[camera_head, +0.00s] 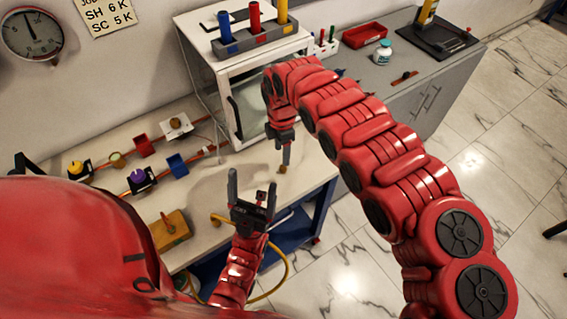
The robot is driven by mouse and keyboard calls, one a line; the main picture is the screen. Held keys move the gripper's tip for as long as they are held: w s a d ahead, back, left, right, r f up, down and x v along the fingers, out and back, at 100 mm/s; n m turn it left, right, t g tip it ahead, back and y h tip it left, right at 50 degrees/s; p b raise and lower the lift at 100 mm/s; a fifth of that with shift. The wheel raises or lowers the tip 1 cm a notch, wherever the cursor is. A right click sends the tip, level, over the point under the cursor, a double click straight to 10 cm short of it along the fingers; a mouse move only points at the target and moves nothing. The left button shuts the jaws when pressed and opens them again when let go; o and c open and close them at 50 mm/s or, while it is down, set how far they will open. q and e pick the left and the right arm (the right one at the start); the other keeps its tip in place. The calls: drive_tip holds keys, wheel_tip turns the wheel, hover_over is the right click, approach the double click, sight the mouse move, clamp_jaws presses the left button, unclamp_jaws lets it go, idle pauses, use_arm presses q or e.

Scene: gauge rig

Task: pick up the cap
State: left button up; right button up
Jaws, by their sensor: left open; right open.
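A small brownish-tan piece (282,169), which may be the cap, lies on the pale bench top near its right edge. It is too small to tell for sure. My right gripper (286,158) points down right above it; I cannot tell whether they touch. The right gripper is open, though its fingers overlap in this view. My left gripper (252,182) is open and empty, with its fingers pointing away from me over the bench's front edge, nearer than the tan piece.
A white glass-door cabinet (207,80) stands behind the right gripper. On the bench, left, are a red box (144,145), a blue box (178,166), a brass ring (117,159) and a yellow block (171,230). A yellow hose (286,262) hangs at the front. A grey counter (425,95) stands right.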

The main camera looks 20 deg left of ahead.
sight(283, 167)
drive_tip(key=shift+s+f, duration=0.15)
drive_tip(key=shift+f, duration=0.3)
drive_tip(key=shift+s+f, duration=0.15)
drive_tip(key=shift+f, duration=0.15)
wheel_tip(283, 167, down, 3)
drive_tip(key=shift+f+p, duration=0.15)
drive_tip(key=shift+p, duration=0.9)
drive_tip(key=shift+d+f, duration=0.15)
drive_tip(key=shift+f, duration=0.7)
drive_tip(key=shift+w, duration=0.2)
drive_tip(key=shift+c, duration=0.3)
clamp_jaws()
